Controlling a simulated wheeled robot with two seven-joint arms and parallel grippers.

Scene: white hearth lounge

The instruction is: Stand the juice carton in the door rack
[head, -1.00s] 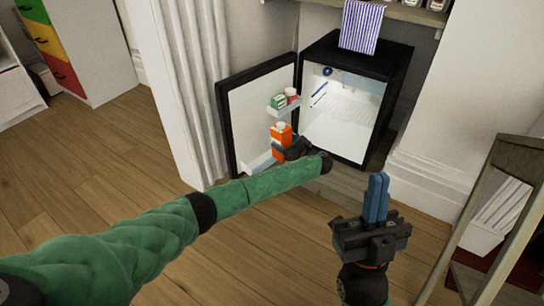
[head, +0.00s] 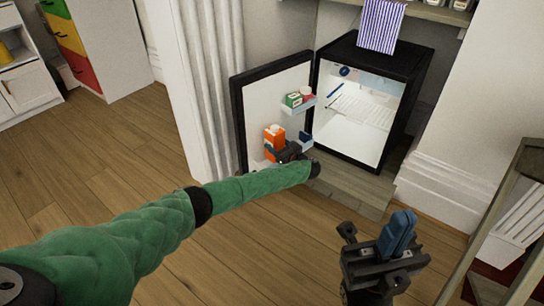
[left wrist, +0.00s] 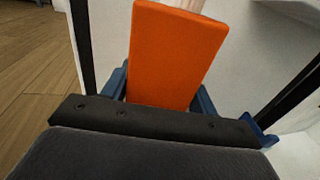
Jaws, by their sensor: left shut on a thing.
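The orange juice carton (head: 275,142) with a white cap is upright in front of the open fridge door's inner face. My left gripper (head: 284,154) is shut on it from the near right side. In the left wrist view the carton (left wrist: 175,55) stands between the blue fingers (left wrist: 160,88). The lower door rack (head: 259,165) is mostly hidden behind the carton and gripper. I cannot tell whether the carton's base is inside it or above it. My right gripper (head: 398,234) is empty, its blue fingers together, in the right foreground.
A wooden frame (head: 500,230) stands at right. Floor at left is clear.

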